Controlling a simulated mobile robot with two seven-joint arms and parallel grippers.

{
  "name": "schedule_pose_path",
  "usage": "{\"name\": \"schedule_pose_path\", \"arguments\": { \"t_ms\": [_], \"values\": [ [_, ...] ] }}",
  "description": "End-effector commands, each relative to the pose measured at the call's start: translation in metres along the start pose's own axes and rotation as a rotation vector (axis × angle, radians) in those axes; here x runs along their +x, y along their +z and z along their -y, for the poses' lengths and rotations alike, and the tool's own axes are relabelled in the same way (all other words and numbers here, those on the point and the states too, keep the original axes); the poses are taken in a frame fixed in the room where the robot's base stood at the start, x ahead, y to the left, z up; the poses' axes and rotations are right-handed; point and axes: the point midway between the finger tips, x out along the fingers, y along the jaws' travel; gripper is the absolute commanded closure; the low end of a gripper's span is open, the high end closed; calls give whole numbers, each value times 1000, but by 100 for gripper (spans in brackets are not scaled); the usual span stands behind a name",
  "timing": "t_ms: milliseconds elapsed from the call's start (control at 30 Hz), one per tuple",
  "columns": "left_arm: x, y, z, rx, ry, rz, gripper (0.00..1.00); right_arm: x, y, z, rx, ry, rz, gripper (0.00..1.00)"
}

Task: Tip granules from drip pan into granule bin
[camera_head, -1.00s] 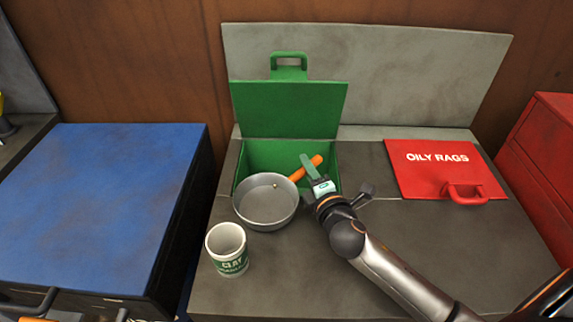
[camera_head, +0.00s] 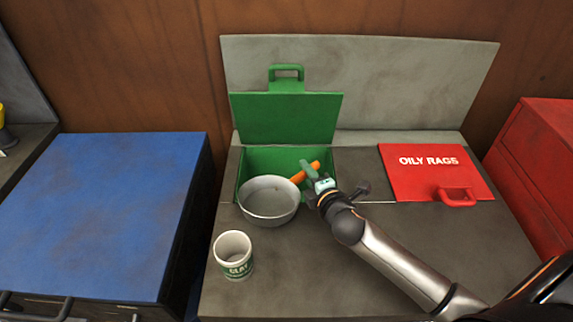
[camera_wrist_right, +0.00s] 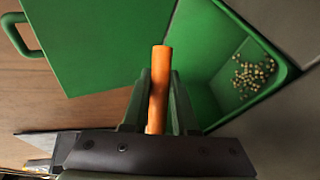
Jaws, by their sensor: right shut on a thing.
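The grey drip pan (camera_head: 268,203) is in the head view, over the front left part of the green granule bin (camera_head: 262,156). Its inside looks bare, with no clear granules. My right gripper (camera_head: 311,172) is shut on the pan's orange handle (camera_head: 305,172); the handle also stands between the fingers in the right wrist view (camera_wrist_right: 160,88). The bin's green lid (camera_head: 286,118) stands open behind it. In the right wrist view, a small heap of tan granules (camera_wrist_right: 252,77) lies inside the green bin (camera_wrist_right: 207,60). My left gripper is not in view.
A white cup with a green label (camera_head: 233,256) stands on the grey counter (camera_head: 290,275) in front of the pan. A red "OILY RAGS" lid (camera_head: 435,171) lies right. A blue-topped cabinet (camera_head: 95,215) stands left. The counter's front middle is clear.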

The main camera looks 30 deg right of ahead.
Motion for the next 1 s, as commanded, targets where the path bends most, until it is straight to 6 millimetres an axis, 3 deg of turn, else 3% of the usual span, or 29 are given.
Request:
{"name": "schedule_pose_path", "arguments": {
  "t_ms": [33, 500, 1000],
  "values": [
    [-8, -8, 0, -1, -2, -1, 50, 1, 3, -6, 12, -19, -4, 100],
    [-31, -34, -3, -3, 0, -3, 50, 21, 14, 1, 142, -205, -57, 100],
    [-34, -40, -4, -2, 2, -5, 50, 29, 18, 6, 199, -288, -81, 100]
  ]
}}
